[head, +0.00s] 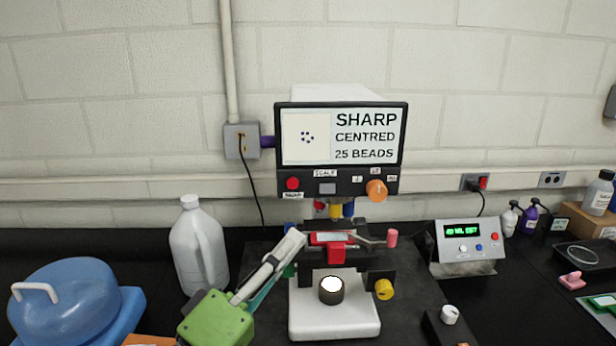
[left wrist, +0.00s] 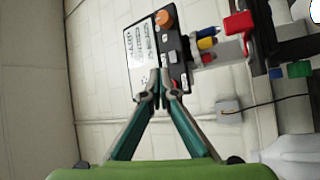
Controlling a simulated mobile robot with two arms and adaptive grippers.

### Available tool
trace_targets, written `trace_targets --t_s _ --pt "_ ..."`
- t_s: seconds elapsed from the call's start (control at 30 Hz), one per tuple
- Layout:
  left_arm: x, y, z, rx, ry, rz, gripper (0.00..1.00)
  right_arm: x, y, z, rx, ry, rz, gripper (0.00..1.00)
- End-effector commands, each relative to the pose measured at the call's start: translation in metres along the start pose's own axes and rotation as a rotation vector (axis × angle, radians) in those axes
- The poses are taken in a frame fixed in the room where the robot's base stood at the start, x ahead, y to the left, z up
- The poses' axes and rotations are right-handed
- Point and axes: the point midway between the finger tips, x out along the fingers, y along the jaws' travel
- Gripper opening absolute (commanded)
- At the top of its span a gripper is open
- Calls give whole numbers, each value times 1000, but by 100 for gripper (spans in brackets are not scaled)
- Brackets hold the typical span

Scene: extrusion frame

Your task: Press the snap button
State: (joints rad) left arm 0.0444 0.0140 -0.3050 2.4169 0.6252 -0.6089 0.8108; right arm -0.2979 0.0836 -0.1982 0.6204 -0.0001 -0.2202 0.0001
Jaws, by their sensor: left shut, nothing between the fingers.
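The microscope's monitor (head: 343,138) reads "SHARP CENTRED 25 BEADS" beside a picture of several dark beads. On the panel below it, a round red button (head: 292,183) sits at the left, over a small label too blurred to read surely. My left gripper (head: 297,240) is shut and empty, pointing up and right, below the red button in the picture and apart from it. In the left wrist view its closed fingertips (left wrist: 160,84) overlap the lower end of the monitor (left wrist: 141,50); I cannot make out the red button there. My right gripper is in neither view.
An orange knob (head: 376,190) is at the panel's right. Below are the microscope's red stage part (head: 335,252) and lit white base (head: 334,318). A white jug (head: 198,246) and blue container (head: 65,298) stand left. A grey display box (head: 469,246) stands right.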

Motion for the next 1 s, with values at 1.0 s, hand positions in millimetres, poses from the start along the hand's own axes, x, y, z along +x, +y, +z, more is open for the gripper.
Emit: trace_targets --t_s 1.0 --pt "43 5 -32 -65 15 96 0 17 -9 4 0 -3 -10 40"
